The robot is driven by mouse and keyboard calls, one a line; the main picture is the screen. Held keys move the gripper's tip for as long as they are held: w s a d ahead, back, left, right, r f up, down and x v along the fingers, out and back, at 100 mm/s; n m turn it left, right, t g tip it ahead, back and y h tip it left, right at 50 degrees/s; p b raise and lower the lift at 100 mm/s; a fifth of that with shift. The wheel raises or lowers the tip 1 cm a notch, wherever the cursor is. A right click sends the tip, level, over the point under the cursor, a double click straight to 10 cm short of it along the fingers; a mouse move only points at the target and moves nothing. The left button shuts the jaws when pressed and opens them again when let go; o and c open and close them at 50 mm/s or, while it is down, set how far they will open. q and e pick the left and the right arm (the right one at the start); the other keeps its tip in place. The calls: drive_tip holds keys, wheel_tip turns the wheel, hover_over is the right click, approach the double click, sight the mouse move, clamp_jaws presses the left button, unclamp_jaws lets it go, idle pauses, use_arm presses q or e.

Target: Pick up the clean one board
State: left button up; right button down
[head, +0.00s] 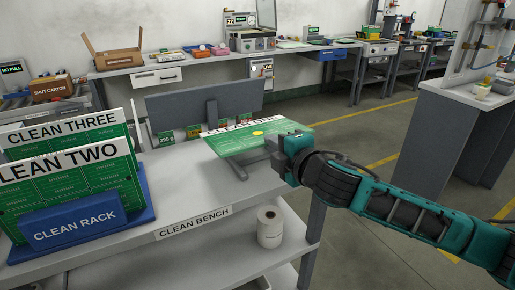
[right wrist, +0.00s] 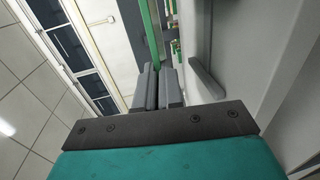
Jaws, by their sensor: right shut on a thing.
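A green board with a white header strip (head: 255,136) is held nearly flat above the clean bench (head: 190,200). Its header is seen at a slant, and I can read only part of it, "CLEAN". My right gripper (head: 275,150) is shut on the board's right edge. In the right wrist view the fingers (right wrist: 158,88) are closed around the thin green edge of the board (right wrist: 154,35). A small yellow spot shows on the board's top. My left gripper is not in view.
The blue clean rack (head: 75,228) at the left holds the clean three board (head: 62,132) and clean two board (head: 60,160). A grey panel on a stand (head: 205,103) stands behind the held board. A white roll (head: 270,226) sits on the lower shelf. The bench's middle is clear.

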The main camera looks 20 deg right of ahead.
drive_tip(key=shift+r+p, duration=0.3)
drive_tip(key=shift+r, duration=0.25)
drive_tip(key=s+r+p, duration=0.3)
drive_tip(key=s+r, duration=0.1)
drive_tip(key=s, duration=0.2)
drive_tip(key=shift+d, duration=0.2)
drive_tip(key=shift+f, duration=0.1)
